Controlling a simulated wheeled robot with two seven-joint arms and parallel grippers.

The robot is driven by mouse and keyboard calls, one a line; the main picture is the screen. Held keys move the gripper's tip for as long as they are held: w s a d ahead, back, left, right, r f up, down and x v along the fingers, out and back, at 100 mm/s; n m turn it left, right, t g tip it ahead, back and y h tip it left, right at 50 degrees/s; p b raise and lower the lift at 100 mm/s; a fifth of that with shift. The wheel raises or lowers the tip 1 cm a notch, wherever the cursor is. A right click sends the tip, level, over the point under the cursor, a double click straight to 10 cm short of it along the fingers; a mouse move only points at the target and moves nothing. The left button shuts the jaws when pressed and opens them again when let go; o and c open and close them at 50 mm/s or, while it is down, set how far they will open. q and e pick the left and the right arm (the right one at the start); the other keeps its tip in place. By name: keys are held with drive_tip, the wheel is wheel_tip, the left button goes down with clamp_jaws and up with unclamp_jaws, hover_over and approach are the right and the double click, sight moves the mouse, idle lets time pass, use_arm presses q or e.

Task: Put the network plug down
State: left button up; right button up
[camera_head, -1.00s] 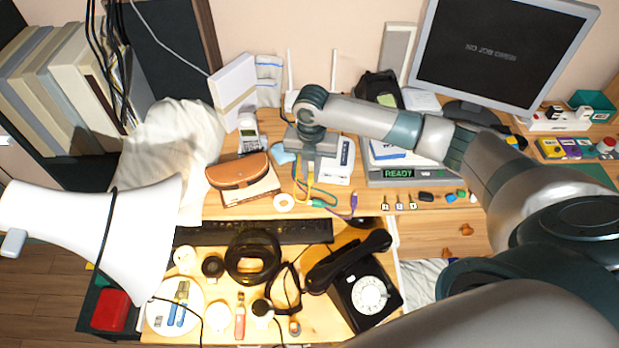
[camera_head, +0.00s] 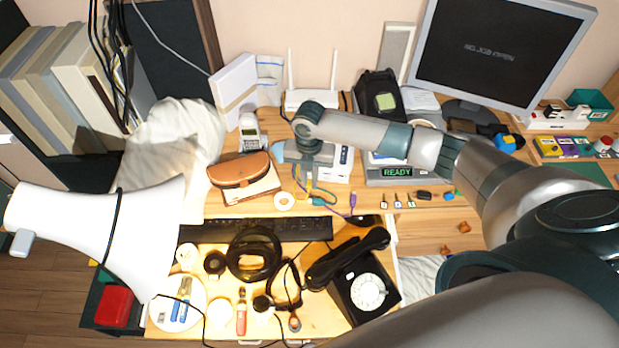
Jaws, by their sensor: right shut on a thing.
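My right gripper (camera_head: 308,184) points down over the back middle of the desk, in front of the white router. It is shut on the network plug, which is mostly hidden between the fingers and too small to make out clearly. Thin cables, yellow, green and purple, lie at and below the fingertips. A purple cable end (camera_head: 352,201) lies to the right of them. I cannot tell whether the held plug touches the desk. My left gripper is not in view.
A brown leather case (camera_head: 240,170) lies left of the gripper, and a white tape roll (camera_head: 284,201) is just below it. The black keyboard (camera_head: 255,230) and black dial phone (camera_head: 365,290) are nearer. A grey device reading READY (camera_head: 398,172) stands right.

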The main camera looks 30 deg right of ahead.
sight(309, 183)
drive_tip(key=shift+f, duration=0.15)
drive_tip(key=o, duration=0.8)
wheel_tip(309, 183, up, 12)
drive_tip(key=b, duration=0.2)
drive_tip(key=shift+r+b, duration=0.2)
drive_tip(key=shift+b, duration=0.15)
